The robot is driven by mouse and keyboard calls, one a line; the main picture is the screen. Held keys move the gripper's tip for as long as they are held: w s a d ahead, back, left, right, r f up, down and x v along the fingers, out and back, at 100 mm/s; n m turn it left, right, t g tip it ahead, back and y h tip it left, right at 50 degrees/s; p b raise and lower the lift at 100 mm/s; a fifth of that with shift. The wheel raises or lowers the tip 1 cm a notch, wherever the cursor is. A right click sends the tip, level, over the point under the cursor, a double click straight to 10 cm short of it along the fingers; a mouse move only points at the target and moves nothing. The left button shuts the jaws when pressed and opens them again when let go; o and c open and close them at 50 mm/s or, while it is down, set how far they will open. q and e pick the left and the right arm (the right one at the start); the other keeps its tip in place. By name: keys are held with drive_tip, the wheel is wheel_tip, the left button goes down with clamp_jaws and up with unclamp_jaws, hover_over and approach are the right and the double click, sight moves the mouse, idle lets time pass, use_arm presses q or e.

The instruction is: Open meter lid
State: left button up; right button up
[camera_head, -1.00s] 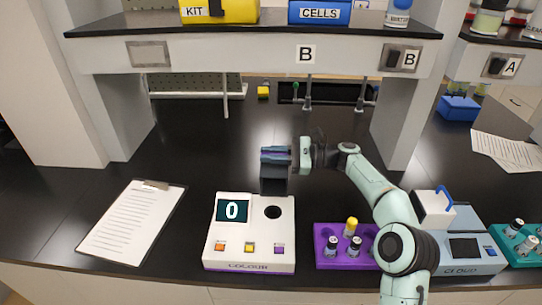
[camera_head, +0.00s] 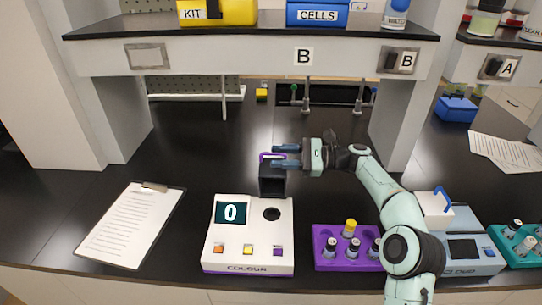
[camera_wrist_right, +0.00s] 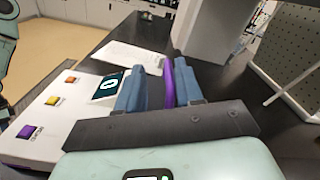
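The white colour meter (camera_head: 225,257) stands at the front of the bench, its screen reading 0. Its dark lid (camera_head: 272,182) stands upright at the back, and the round well (camera_head: 271,214) is uncovered. The lid's purple handle (camera_head: 264,155) is at its top. My right gripper (camera_head: 287,156) is open, with its blue fingers spaced either side of the handle. In the right wrist view the purple handle (camera_wrist_right: 169,80) lies between the fingers, nearer the right one. My left gripper is out of view.
A purple rack (camera_head: 328,262) with several vials and a white-and-grey device (camera_head: 470,247) stand to the right. A clipboard (camera_head: 130,228) lies to the left. A shelf (camera_head: 250,58) spans above. The bench behind the clipboard is clear.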

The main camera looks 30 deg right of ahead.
drive_tip(key=v, duration=1)
drive_tip(key=shift+p, duration=0.4)
